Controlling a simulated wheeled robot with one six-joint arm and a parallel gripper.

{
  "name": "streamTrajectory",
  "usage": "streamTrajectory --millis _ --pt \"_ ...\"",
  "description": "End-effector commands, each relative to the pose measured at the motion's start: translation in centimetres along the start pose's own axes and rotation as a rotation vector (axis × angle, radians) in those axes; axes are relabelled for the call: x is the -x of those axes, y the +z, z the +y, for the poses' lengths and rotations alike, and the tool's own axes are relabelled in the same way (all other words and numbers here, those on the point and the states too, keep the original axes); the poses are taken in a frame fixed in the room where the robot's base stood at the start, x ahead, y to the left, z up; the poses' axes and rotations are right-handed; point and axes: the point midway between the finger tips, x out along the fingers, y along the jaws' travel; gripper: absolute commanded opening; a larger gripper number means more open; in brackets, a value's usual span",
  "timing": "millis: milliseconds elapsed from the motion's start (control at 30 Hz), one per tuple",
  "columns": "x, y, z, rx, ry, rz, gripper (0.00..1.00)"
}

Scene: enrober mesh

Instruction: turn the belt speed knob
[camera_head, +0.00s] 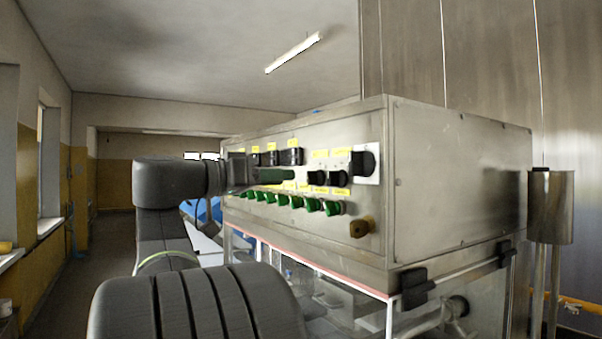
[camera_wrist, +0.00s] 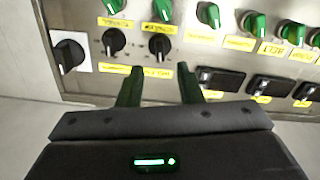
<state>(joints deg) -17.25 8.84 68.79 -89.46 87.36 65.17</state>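The steel control panel (camera_head: 300,215) carries small round black knobs, a left one (camera_head: 316,178) and a right one (camera_head: 339,178), beside a larger black knob on a pale plate (camera_head: 363,163). Their yellow labels are too small to read, so I cannot tell which is the belt speed knob. The wrist view shows the panel inverted: the large knob (camera_wrist: 68,55), one small knob (camera_wrist: 114,41) and another small knob (camera_wrist: 159,45). My gripper (camera_wrist: 159,75) is open and empty, its dark green fingers apart. The last small knob lies just beyond the gap. My gripper (camera_head: 292,176) points at the panel.
A brownish knob (camera_head: 361,228) sticks out at the lower corner. A steel post (camera_head: 550,207) stands at the right. The aisle at the left (camera_head: 104,250) is open.

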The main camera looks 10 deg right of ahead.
Motion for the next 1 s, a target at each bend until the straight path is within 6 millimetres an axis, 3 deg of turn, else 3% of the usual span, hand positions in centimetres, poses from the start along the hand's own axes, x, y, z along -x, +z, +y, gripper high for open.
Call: streamTrajectory --millis 300,767,800,967,1000 --pt "-4.7 -0.1 0.1 0.002 0.003 -0.001 0.33" --pt "-5.9 0.1 0.0 0.002 -0.001 -0.001 0.33" --pt "-5.9 0.1 0.0 0.002 -0.001 -0.001 0.31" --pt "-5.9 0.0 0.0 0.001 -0.001 -0.001 0.00" --pt "-5.9 0.0 0.0 0.001 -0.001 -0.001 0.00"
